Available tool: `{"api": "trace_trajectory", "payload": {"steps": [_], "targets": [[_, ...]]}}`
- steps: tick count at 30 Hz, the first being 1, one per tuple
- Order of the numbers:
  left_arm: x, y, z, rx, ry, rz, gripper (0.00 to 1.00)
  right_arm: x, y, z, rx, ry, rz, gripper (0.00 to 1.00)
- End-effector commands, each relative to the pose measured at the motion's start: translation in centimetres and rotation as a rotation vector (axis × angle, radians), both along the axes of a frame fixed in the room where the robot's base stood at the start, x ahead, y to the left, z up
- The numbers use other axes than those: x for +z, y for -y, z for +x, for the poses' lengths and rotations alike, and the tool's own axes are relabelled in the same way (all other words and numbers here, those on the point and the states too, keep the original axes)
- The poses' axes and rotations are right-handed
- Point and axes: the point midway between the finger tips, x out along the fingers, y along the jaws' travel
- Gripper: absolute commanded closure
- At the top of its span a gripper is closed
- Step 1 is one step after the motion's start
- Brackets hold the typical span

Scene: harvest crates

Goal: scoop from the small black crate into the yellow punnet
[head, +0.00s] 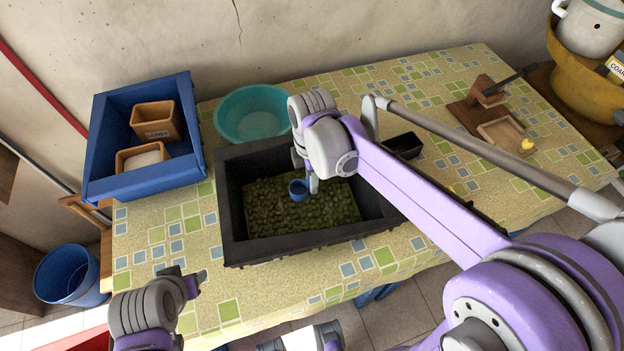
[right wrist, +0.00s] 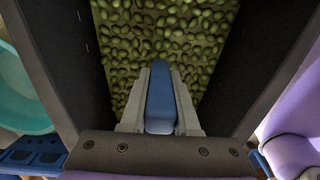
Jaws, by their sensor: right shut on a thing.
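A black crate (head: 233,225) stands on the table, with a layer of small green olive-like fruit (head: 265,215) in it. My right gripper (head: 312,184) is inside the crate, shut on the handle of a blue scoop (head: 298,190). In the right wrist view the blue handle (right wrist: 160,100) sits between the two fingers, above the fruit. I cannot tell whether the scoop holds any fruit. A smaller black container (head: 405,146) is behind my right arm. I cannot make out a yellow punnet; my right arm hides part of the table. My left gripper (head: 187,282) is near the table's front-left edge, away from the crate.
A teal basin (head: 252,112) is behind the crate. A blue crate (head: 192,160) with two tan boxes (head: 155,120) is at the left. A wooden stand (head: 480,112) is at the back right. A blue bucket (head: 68,274) is on the floor. Tablecloth left of the black crate is clear.

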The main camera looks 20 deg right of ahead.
Motion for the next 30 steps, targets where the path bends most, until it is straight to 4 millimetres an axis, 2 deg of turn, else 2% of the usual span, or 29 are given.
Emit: {"api": "trace_trajectory", "payload": {"steps": [1, 30], "targets": [[0.6, 0.0, 0.2, 0.000, 0.003, 0.000, 0.50, 0.7, 0.0, 0.1, 0.000, 0.001, 0.000, 1.00], [6.5, 0.0, 2.4, 0.000, 0.046, 0.000, 0.50, 8.5, 0.0, 0.1, 0.000, 0.002, 0.000, 1.00]]}}
